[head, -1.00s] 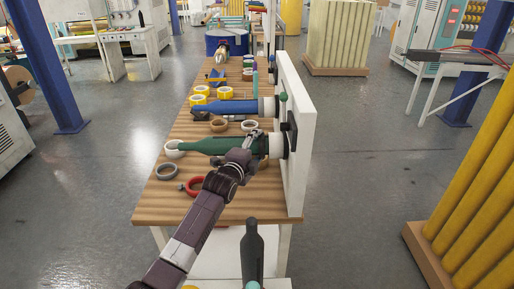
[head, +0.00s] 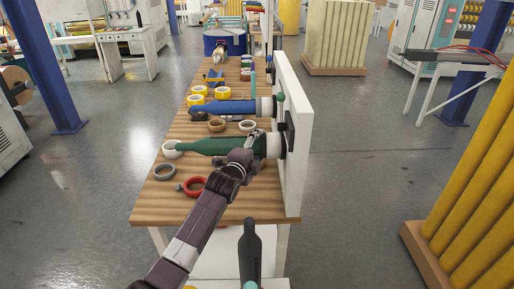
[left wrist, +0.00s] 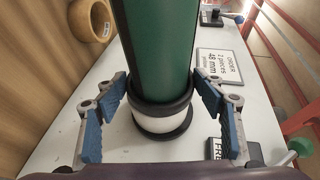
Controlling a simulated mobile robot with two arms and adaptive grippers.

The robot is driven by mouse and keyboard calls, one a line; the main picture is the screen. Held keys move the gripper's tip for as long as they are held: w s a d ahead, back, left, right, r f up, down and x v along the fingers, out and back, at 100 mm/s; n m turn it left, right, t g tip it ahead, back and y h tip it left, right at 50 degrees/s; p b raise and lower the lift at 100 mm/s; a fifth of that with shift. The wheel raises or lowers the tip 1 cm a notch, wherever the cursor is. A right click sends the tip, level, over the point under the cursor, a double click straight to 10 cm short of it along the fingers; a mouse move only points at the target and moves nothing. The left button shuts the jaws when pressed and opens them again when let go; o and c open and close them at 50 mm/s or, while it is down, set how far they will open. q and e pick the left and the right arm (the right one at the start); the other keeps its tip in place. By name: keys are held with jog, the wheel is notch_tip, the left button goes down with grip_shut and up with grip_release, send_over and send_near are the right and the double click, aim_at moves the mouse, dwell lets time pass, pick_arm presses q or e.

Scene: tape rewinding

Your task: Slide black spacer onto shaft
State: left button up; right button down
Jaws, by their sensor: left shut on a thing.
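The green shaft (head: 213,146) sticks out leftward from the upright white panel, with its tapered tip at the left. In the left wrist view the shaft (left wrist: 155,50) runs down through the black spacer (left wrist: 160,104). The spacer is a black ring around the shaft, just above a white roll (left wrist: 160,123) at the shaft's base. My left gripper (head: 250,143) is at the base end of the shaft, near the panel. In the wrist view its blue-padded fingers (left wrist: 160,92) are on both sides of the spacer, shut on it. My right gripper is not in view.
The white panel (head: 293,140) stands along the table's right edge, with signs on it in the wrist view. A blue shaft (head: 225,107) is behind the green one.

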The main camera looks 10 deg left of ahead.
pick_arm(q)
jog(key=shift+f, duration=0.1)
jog(key=o, duration=1.2)
jog(key=shift+c, duration=0.2)
jog(key=shift+s, duration=0.1)
jog(key=v, duration=1.2)
